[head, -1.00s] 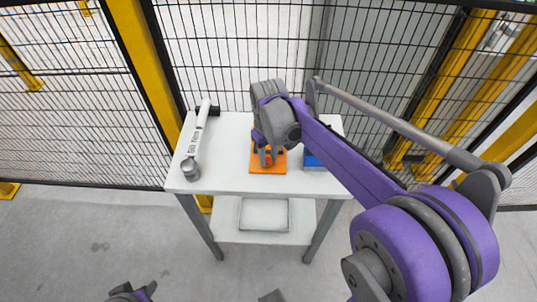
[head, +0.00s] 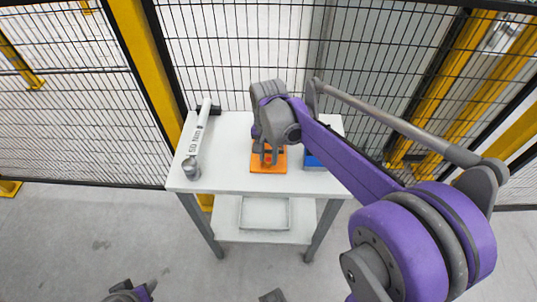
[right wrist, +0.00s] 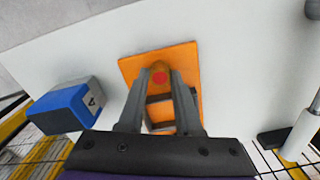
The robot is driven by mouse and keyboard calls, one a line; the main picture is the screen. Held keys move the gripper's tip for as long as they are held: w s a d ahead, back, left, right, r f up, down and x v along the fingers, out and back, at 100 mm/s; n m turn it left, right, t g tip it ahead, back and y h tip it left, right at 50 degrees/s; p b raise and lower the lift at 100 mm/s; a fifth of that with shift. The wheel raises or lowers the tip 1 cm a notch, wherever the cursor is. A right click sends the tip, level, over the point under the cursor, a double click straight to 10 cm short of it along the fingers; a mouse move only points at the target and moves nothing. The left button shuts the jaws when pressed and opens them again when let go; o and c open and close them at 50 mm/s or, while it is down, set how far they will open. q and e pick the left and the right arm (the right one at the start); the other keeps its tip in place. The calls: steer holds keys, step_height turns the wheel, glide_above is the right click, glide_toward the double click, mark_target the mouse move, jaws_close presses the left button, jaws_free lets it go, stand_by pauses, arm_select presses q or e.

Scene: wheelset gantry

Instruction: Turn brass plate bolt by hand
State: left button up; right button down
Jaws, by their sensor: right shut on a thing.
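An orange plate (head: 277,167) lies on the white table, and it also shows in the right wrist view (right wrist: 130,70). A brass-coloured bolt with a red spot on its top (right wrist: 160,76) stands at the plate's upper middle in the right wrist view. My right gripper (head: 267,160) is low over the plate. In the right wrist view its fingers (right wrist: 159,82) are on both sides of the bolt and shut on it. My left gripper's fingers are not in view; only a grey and purple part of mine shows at the bottom left of the head view.
A blue and grey block (right wrist: 70,104) sits beside the plate. A white cylindrical tool (head: 199,135) with a grey end lies at the table's left. A shallow tray (head: 264,213) rests on the lower shelf. Mesh fencing (head: 240,50) stands behind the white table (head: 226,160).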

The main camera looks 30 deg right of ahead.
mark_target(267, 159)
steer(key=m, duration=0.5)
steer(key=shift+r+m, duration=0.1)
steer(key=shift+m, duration=0.2)
steer(key=shift+w+m, duration=0.1)
steer(key=shift+m, duration=2.1)
steer(key=c, duration=0.9)
jaws_free()
steer(key=shift+a, duration=0.1)
steer(key=shift+o, duration=0.2)
step_height(267, 159, up, 11)
steer(key=p, duration=0.1)
